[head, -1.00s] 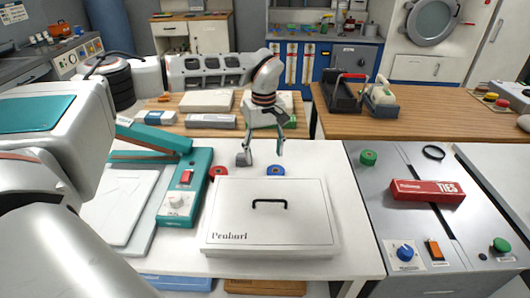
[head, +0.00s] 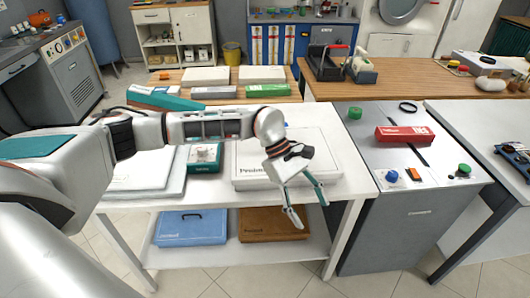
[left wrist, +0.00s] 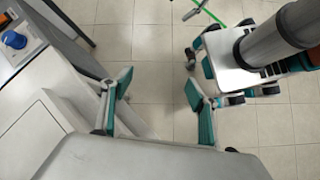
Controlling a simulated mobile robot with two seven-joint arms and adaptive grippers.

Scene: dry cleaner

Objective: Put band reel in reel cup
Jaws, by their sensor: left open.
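A green reel (head: 355,113) sits on the left back part of the grey machine top (head: 365,160). No red or blue reel shows now; the white table's rear edge is behind my left arm. I cannot make out a reel cup for certain. My left gripper (head: 309,210) is open and empty, pointing down in front of the white table's front edge, right of its middle. In the left wrist view my left gripper (left wrist: 158,108) has its teal fingers wide apart, with only floor tiles between them. My right gripper is not in view.
A white lidded box (head: 250,180) and a teal sealer (head: 205,157) stand on the white table. A blue case (head: 190,228) and a brown case (head: 272,225) lie on its lower shelf. A red TIES box (head: 405,134) and a black ring (head: 408,107) lie on the machine.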

